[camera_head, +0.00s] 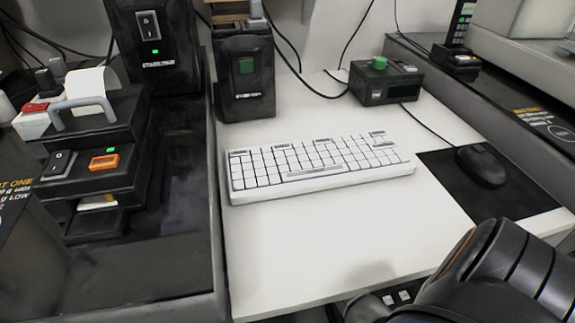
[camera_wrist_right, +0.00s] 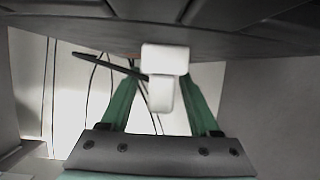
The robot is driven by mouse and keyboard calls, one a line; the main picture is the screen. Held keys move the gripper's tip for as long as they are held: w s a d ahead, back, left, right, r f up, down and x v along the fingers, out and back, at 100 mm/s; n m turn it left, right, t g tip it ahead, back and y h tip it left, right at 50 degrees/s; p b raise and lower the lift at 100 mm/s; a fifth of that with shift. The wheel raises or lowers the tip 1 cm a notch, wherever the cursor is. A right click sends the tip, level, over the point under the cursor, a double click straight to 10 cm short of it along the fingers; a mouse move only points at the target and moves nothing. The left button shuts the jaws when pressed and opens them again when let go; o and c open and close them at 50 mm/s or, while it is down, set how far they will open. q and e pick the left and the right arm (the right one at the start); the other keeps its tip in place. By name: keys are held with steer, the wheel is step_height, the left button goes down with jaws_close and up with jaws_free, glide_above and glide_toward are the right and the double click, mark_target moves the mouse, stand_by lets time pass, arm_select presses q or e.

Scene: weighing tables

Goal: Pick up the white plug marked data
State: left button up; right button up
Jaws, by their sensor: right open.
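A white plug (camera_wrist_right: 162,75) shows in the right wrist view, hanging at the lower edge of a dark surface. No marking on it can be read, so I cannot tell whether it says data. My right gripper (camera_wrist_right: 162,98) is open, with one green finger on each side of the plug. I cannot tell whether either finger touches it. In the head view my right arm comes in at the lower right; its gripper is not clearly visible there. My left gripper is in neither view.
A white keyboard (camera_head: 318,166) lies on the white table (camera_head: 330,240), with a black mouse (camera_head: 481,166) on a dark mat at the right. Black devices stand at the left and back. Several thin dark cables (camera_wrist_right: 88,90) hang behind the fingers in the wrist view.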

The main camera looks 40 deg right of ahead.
jaws_close()
stand_by(0.5)
steer(key=shift+r, duration=0.1)
